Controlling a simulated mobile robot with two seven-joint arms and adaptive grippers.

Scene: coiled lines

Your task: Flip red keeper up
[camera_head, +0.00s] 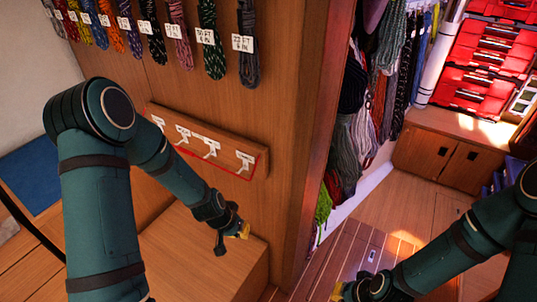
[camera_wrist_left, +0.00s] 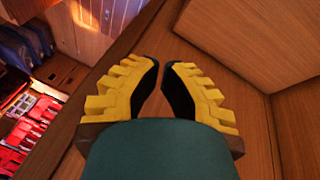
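A wooden rail (camera_head: 228,146) is fixed to the wood panel in the head view, with several white hooks (camera_head: 245,160) along it. A thin red bar (camera_head: 238,174) runs along the rail's lower edge, below the hooks; part of it is hidden behind my left arm. My right gripper (camera_head: 343,291) shows only partly at the bottom edge.
Tagged rope coils (camera_head: 207,40) hang above the rail. A wooden ledge (camera_head: 205,255) lies below my left gripper. A wood partition edge (camera_head: 310,150) stands to the right, with more hanging ropes (camera_head: 355,130) beyond. Red cases (camera_head: 485,60) are stacked at back right.

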